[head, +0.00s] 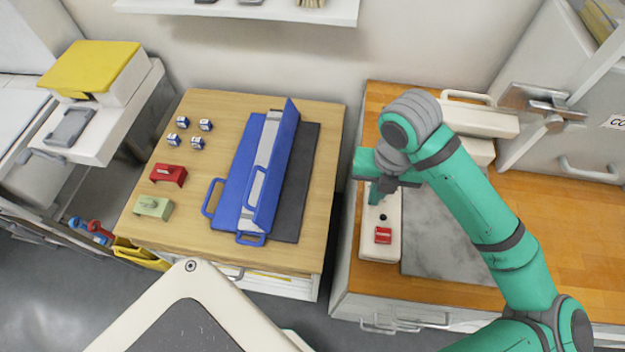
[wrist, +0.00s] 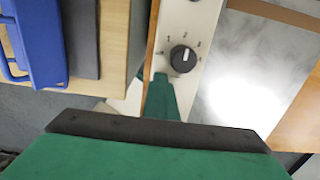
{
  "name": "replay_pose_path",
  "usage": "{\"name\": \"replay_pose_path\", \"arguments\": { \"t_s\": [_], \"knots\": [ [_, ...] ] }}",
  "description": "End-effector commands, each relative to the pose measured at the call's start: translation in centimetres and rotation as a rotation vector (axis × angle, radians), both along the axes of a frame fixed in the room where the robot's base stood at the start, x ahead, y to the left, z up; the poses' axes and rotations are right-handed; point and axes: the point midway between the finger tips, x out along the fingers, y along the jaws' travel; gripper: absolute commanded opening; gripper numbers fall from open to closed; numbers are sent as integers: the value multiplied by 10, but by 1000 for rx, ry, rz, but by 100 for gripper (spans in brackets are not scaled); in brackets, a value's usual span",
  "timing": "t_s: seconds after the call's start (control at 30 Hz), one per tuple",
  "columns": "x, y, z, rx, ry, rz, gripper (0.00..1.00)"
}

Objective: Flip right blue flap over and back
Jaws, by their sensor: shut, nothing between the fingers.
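A blue folding piece (head: 240,178) lies on the left wooden table, partly over a dark grey mat (head: 297,185). Its right blue flap (head: 283,150) stands up steeply along the right side, with a blue loop handle at its near end. A pale strip shows between the flap and the flat left part. Part of the blue piece shows at the left edge of the wrist view (wrist: 42,40). My gripper (head: 376,193) is shut and empty, well to the right of the flap, over a cream panel with a black knob (wrist: 183,58).
The left wooden table (head: 225,113) also bears several small blue-and-white boxes, a red block (head: 168,175) and a pale green block (head: 152,208). A gap separates it from the right counter. The cream panel (head: 375,248) has a red switch and adjoins a grey marbled slab (head: 440,245). A shelf hangs above.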

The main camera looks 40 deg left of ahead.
Motion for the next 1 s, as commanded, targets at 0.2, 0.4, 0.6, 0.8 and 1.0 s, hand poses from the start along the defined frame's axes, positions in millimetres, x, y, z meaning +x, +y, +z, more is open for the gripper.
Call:
{"name": "replay_pose_path", "arguments": {
  "t_s": [0.2, 0.4, 0.6, 0.8, 1.0],
  "knots": [
    [3, -10, -14, -29, 15, -14, 0],
    [3, -10, -15, -29, 17, -16, 7],
    [3, -10, -7, -29, 14, -16, 7],
    [3, -9, 11, -28, 11, -15, 20],
    [3, -6, 30, -25, 10, -8, 20]
  ]
}}
